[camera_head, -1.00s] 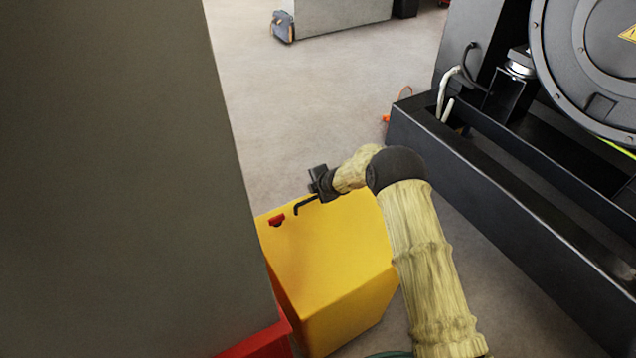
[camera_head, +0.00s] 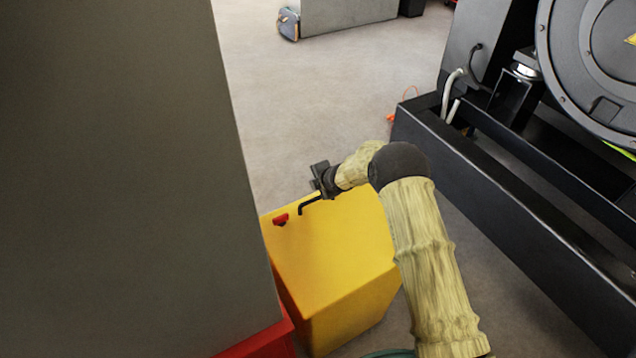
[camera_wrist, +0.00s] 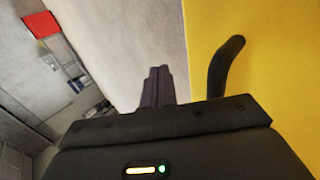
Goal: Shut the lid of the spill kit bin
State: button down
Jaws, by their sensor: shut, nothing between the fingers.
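The yellow spill kit bin (camera_head: 335,255) stands on the floor in the middle of the head view. Its lid lies flat across the top, with no gap showing. A bent black handle (camera_head: 309,204) and a red catch (camera_head: 281,219) are on the lid. My gripper (camera_head: 320,180) is just above the bin's far edge, close to the handle. In the wrist view my gripper's fingers (camera_wrist: 158,84) are together and empty over the floor. The black handle (camera_wrist: 224,66) is to their right, apart from them, against the yellow lid (camera_wrist: 280,60). My arm hides the bin's right side.
A large grey cabinet (camera_head: 120,150) with a red base (camera_head: 260,342) stands close on the left. A black genset frame (camera_head: 500,190) runs along the right. Open floor (camera_head: 330,100) lies beyond the bin.

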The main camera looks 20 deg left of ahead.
notch_tip(320, 180, up, 11)
jog(key=p, duration=0.2)
jog(key=shift+d+r, duration=0.15)
jog(key=shift+d, duration=0.15)
jog(key=shift+w, duration=0.15)
jog(key=s+d+r+m+h+p, duration=0.35)
jog(key=d+r+m, duration=0.45)
jog(key=d, duration=0.5)
jog(key=s+d+r+m+h+p, duration=0.25)
jog(key=s+d+r+m, duration=0.3)
jog(key=d+r, duration=0.55)
jog(key=s+d+r+m+g+p, duration=0.1)
jog(key=s+d+r+m+p, duration=0.1)
jog(key=s+d+m, duration=0.5)
jog(key=s+d+r+m+g+p, duration=0.1)
jog(key=s+d+r+m+p, duration=0.2)
jog(key=s+d+m, duration=0.4)
jog(key=s+d+r, duration=0.1)
jog(key=s+d, duration=0.2)
jog(key=s, duration=0.4)
jog(key=shift+s+d+r+m+g+h+p, duration=0.2)
jog(key=shift+d+r+m+g+h+p, duration=0.1)
jog(key=shift+m+g, duration=0.1)
